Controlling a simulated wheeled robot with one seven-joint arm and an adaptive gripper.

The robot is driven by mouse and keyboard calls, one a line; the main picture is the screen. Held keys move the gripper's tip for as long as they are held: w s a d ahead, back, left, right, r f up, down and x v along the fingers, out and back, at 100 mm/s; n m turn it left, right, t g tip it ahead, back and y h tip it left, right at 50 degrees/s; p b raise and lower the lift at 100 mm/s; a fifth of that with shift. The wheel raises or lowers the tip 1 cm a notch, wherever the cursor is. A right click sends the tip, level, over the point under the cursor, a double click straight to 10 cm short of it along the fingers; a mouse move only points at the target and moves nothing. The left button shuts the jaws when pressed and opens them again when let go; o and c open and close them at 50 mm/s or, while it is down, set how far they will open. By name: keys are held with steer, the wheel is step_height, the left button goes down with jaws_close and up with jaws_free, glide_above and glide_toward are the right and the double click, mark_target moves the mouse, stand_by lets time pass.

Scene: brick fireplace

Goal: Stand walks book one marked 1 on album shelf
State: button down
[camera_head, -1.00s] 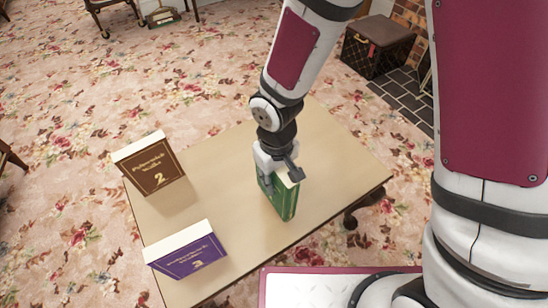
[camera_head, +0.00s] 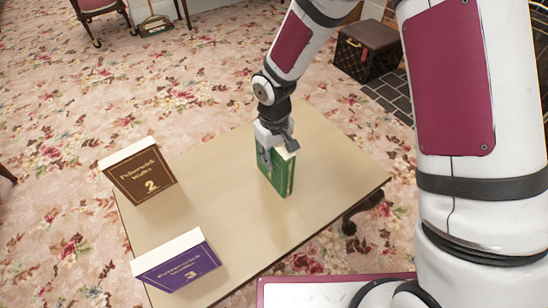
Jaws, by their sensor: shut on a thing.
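A green book (camera_head: 282,176) stands upright near the middle right of a small beige table (camera_head: 247,228). My gripper (camera_head: 275,148) is shut on its top edge from above, with a finger on the cover. No number can be read on the green book from here. A brown book marked 2 (camera_head: 145,178) stands at the table's left edge. A purple book marked 3 (camera_head: 182,265) stands at the table's near left. No album shelf can be made out in view.
A brown trunk (camera_head: 368,52) sits at the back right beside dark hearth tiles (camera_head: 395,97). A chair (camera_head: 100,12) and a small box-like item (camera_head: 156,25) stand at the back left. Flowered carpet (camera_head: 60,120) lies open around the table.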

steer(key=shift+f, duration=0.1)
steer(key=c, duration=1.3)
jaws_free()
step_height(320, 180, up, 12)
steer(key=p, duration=0.4)
steer(key=shift+r, duration=0.2)
